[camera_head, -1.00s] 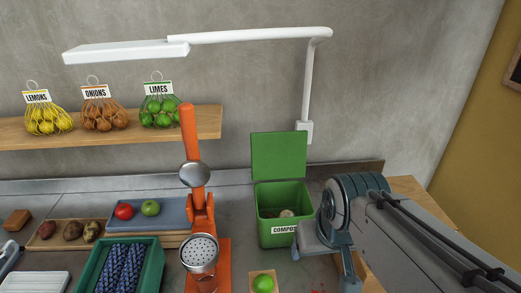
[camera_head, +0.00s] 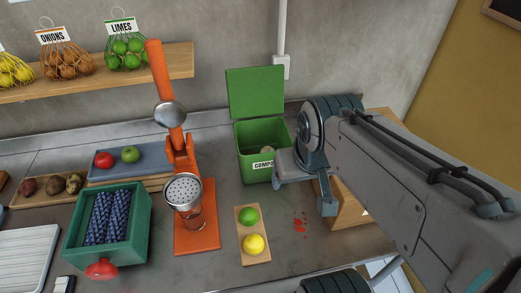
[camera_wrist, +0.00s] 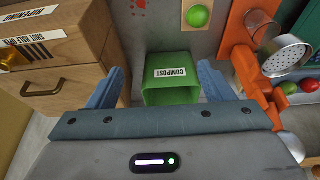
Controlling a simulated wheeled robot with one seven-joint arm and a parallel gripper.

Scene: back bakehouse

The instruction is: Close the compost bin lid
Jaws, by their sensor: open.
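The green compost bin (camera_head: 251,170) stands on the counter against the back wall. Its lid (camera_head: 255,92) is open, standing up at the rear edge and leaning slightly back. Some scraps show inside. In the wrist view the bin (camera_wrist: 172,96) with its COMPOST label appears between my fingers, beyond them. My gripper (camera_head: 306,190) is open and empty, just right of the bin in the head view. One finger overlaps the bin's right front edge there; I cannot tell whether it touches. The fingers also frame the wrist view (camera_wrist: 159,82). The lid cannot be made out clearly there.
An orange juicer (camera_head: 195,232) stands left of the bin. A small board (camera_head: 253,259) with a lime and a lemon lies in front. A wooden drawer box (camera_head: 350,210) stands right, partly behind my arm.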

